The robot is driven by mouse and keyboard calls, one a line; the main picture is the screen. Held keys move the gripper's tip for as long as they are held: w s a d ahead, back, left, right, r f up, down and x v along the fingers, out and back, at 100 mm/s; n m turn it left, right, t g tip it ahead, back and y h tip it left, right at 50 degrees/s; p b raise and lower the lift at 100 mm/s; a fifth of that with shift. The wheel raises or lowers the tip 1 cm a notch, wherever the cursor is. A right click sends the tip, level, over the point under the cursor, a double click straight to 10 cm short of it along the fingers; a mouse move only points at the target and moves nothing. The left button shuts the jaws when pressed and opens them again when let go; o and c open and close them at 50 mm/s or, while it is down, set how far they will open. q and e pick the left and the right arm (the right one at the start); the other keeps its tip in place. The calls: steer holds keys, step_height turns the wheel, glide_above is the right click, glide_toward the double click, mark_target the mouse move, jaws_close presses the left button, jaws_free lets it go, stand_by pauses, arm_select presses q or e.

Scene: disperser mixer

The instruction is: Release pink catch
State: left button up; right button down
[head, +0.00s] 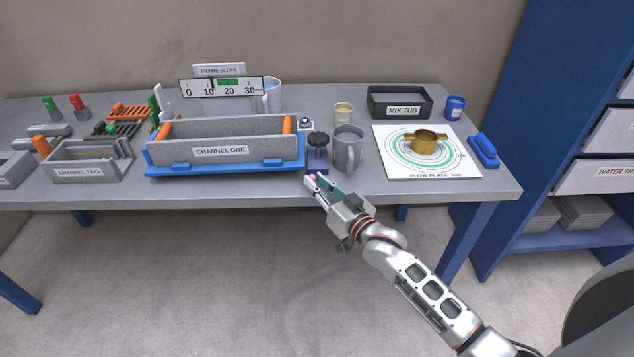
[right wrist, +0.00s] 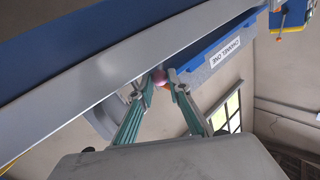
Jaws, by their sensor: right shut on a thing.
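The pink catch (right wrist: 158,77) shows as a small pink round piece between the fingertips of my right gripper (right wrist: 160,82) in the right wrist view. In the head view my right gripper (head: 319,182) is at the table's front edge, just below the right end of the blue tray under the Channel One trough (head: 220,152). It is shut on the pink catch, of which only a speck of pink shows there. The fingers hide most of the catch and how it is fixed. My left gripper is not in view.
A black knob (head: 318,139) on a blue block and a grey mug (head: 347,148) stand just behind the gripper. The flow plate (head: 390,165) with a brass cup (head: 424,146) lies to the right. Floor space before the table is clear.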

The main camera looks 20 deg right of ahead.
steer(key=shift+w+d+n+g+y+p, duration=0.15)
steer(key=shift+d+n+g+y+p, duration=0.2)
steer(key=shift+n+y, duration=0.4)
steer(key=shift+y, duration=0.35)
steer(key=c, duration=1.9)
jaws_free()
steer(key=v, duration=1.2)
